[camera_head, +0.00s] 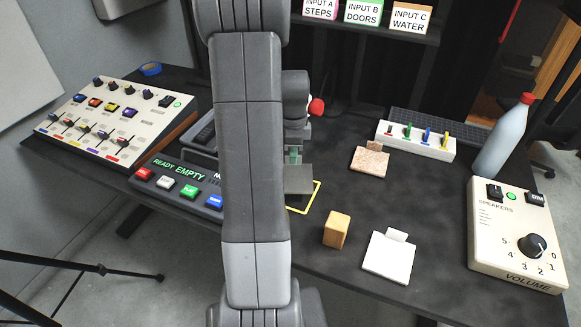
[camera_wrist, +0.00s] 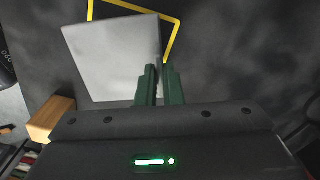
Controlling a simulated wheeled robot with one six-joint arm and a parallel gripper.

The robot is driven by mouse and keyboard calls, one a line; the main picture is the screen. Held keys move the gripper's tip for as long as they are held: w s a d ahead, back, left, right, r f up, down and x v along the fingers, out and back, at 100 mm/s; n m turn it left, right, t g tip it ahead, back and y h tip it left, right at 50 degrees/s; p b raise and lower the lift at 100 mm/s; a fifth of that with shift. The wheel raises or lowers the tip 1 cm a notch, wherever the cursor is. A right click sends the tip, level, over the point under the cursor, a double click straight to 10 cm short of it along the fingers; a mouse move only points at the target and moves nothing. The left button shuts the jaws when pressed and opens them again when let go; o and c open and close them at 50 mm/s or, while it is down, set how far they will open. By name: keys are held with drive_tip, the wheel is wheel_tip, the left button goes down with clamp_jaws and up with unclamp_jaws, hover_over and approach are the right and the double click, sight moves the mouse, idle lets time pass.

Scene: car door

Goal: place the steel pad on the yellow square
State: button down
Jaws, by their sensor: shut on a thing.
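The steel pad (camera_head: 299,178) is a flat grey plate, partly hidden behind my arm in the head view. In the wrist view the pad (camera_wrist: 100,58) fills the upper left. My gripper (camera_wrist: 160,84) is shut on it, with its dark green fingers at the pad's near right side. The gripper also shows beside the arm in the head view (camera_head: 293,155). The yellow square (camera_head: 317,197) is an outline on the dark table. The pad overlaps it and hides much of it; an outline corner (camera_wrist: 176,22) shows past the pad. I cannot tell whether the pad touches the table.
A wooden block (camera_head: 336,230) and a white pad (camera_head: 388,257) stand to the right of the square. A patterned tan pad (camera_head: 369,161), a switch strip (camera_head: 416,141), a bottle (camera_head: 505,138) and a volume box (camera_head: 516,235) are farther right. A button panel (camera_head: 178,181) is left.

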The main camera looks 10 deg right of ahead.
drive_tip(key=shift+f, duration=2.05)
drive_tip(key=shift+f, duration=0.1)
drive_tip(key=c, duration=1.6)
unclamp_jaws()
drive_tip(key=shift+o, duration=0.2)
wheel_tip(320, 180, up, 12)
drive_tip(key=shift+r+p, duration=0.1)
drive_tip(key=shift+p, duration=0.25)
